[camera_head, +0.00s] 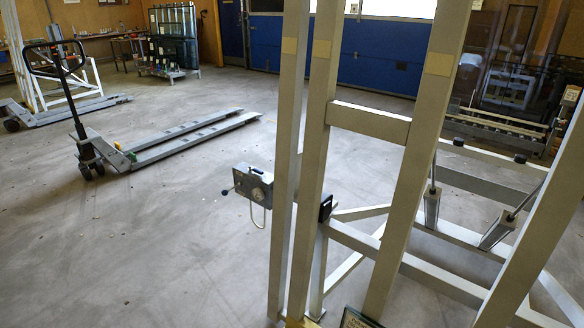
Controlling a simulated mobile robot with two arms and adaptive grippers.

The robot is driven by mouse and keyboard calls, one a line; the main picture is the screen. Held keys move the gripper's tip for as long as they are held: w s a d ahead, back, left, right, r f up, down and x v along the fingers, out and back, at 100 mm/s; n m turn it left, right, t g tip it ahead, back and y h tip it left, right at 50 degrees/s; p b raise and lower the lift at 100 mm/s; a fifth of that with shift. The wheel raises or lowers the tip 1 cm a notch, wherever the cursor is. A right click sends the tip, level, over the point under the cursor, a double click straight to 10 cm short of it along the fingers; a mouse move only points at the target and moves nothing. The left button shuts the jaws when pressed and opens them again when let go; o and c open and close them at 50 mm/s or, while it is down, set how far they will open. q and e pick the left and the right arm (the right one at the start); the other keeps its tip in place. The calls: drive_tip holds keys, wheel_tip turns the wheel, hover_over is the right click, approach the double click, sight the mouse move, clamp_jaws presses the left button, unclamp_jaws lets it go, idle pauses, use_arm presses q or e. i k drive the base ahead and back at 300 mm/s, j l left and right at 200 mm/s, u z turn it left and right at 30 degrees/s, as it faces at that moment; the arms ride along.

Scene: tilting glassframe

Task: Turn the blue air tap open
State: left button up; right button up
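A grey control box (253,186) is mounted on the left side of the large metal glass frame (313,160). It has a round dial on its front and a thin looped hose or cable below. A small dark knob on a short stem (226,192) sticks out from its left side. It may be the blue air tap, but its colour and position are too small to tell. Neither of my grippers shows in the head view.
Tall posts and crossbars of the frame fill the right half, with cylinders (497,231) behind. A pallet jack (107,150) stands on the open concrete floor (130,240) at left. A glass rack (175,45) and blue door (385,50) are behind.

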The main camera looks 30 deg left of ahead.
sight(259, 173)
drive_tip(key=i+j+z, duration=0.1)
drive_tip(key=j, duration=0.25)
drive_tip(key=i+j+z, duration=0.1)
drive_tip(key=j, duration=0.3)
drive_tip(key=i+j+z, duration=0.1)
drive_tip(key=i+j, duration=0.15)
drive_tip(key=j, duration=0.15)
drive_tip(key=i+j, duration=0.1)
drive_tip(key=j, duration=0.3)
drive_tip(key=i+j+z, duration=0.15)
drive_tip(key=j, duration=0.25)
